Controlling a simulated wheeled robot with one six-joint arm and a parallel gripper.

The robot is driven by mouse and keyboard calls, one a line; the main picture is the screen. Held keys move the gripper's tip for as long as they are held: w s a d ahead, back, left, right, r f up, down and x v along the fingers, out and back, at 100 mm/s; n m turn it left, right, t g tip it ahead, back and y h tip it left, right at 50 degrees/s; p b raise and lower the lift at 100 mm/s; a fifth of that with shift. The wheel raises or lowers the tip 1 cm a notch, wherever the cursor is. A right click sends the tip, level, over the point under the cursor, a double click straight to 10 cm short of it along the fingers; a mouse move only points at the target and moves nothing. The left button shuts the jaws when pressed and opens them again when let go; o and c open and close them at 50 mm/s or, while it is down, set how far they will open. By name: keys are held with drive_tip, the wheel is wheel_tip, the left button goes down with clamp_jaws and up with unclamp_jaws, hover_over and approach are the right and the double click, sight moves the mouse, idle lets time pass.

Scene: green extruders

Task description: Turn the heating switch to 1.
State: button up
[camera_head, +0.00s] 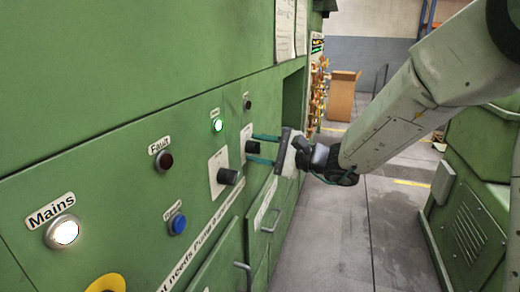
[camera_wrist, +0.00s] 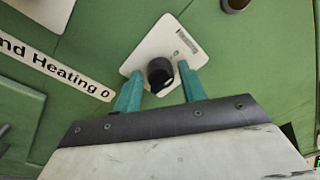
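A black rotary knob (camera_wrist: 160,72) sits on a white plate (camera_wrist: 150,48) with small print that I cannot read fully. In the head view this is the farther of two black knobs (camera_head: 253,147) on the green panel. My gripper (camera_wrist: 160,76) has its two teal fingers apart, one on each side of the knob, with small gaps visible. My gripper also shows in the head view (camera_head: 251,148), reaching to the panel from the right. A label strip ending in "nd Heating 0" (camera_wrist: 55,70) lies left of the plate. The knob's setting is unclear.
The nearer black knob (camera_head: 228,177) is on its own white plate. Drawer handles stick out below.

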drive_tip(key=c, duration=0.6)
drive_tip(key=shift+m, duration=0.3)
drive_tip(key=m, duration=0.5)
drive_tip(key=shift+g+h, duration=0.3)
drive_tip(key=m, duration=0.5)
drive_tip(key=shift+w+m+g, duration=0.1)
drive_tip(key=shift+m+g, duration=0.2)
drive_tip(key=shift+m, duration=0.1)
drive_tip(key=o, duration=1)
drive_tip(key=shift+r, duration=0.1)
